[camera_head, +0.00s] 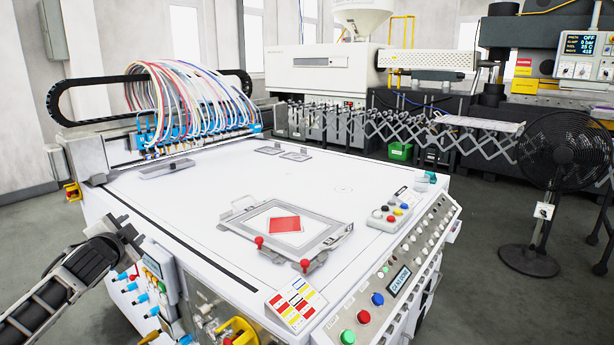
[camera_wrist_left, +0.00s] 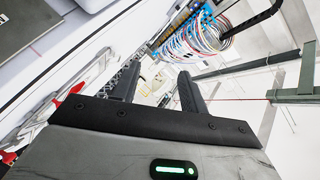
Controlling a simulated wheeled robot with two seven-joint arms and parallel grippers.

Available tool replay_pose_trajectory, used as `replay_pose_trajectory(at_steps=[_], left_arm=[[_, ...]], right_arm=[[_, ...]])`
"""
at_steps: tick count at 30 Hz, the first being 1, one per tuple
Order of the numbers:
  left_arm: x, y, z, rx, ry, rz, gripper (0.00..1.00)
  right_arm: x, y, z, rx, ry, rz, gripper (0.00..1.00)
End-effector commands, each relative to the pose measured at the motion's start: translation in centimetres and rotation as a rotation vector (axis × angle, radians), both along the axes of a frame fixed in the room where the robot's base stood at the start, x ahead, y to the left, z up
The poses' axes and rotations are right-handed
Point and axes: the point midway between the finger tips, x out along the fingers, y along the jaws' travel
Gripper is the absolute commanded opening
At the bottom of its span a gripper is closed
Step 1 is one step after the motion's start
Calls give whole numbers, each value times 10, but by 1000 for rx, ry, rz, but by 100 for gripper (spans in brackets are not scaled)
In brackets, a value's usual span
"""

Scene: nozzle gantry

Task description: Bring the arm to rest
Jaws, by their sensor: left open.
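My left gripper (camera_head: 133,229) is at the lower left of the head view, in the air beside the near left edge of the white machine table. In the left wrist view its two fingers (camera_wrist_left: 157,88) stand apart with nothing between them, so it is open and empty. My right gripper is in neither view.
The white table (camera_head: 190,220) carries a grey frame (camera_head: 240,225) with a red square (camera_head: 285,224) and red-knobbed clamps (camera_head: 305,265). A hose gantry (camera_head: 195,100) spans its far left side. A button panel (camera_head: 395,270) lines the right edge. A black fan (camera_head: 560,150) stands right.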

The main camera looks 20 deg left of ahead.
Motion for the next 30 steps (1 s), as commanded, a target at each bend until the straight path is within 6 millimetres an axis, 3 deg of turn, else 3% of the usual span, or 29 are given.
replay_pose_trajectory(at_steps=[2,8,14,17,21,24,27,30], left_arm=[[8,-12,16,-89,-135,-51,43],[-6,-79,-66,-211,-50,-134,43],[-45,-161,-150,-359,58,-207,43],[-76,-209,-189,-453,116,-241,43],[-132,-282,-233,-613,191,-270,43],[-176,-334,-252,-739,236,-274,43],[-214,-375,-258,-854,267,-263,43],[-241,-403,-257,-940,283,-245,43]], right_arm=[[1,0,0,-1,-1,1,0],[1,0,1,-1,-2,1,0],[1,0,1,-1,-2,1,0],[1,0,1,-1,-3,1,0],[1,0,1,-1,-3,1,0],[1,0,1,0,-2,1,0],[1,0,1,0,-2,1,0],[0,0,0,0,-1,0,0]])
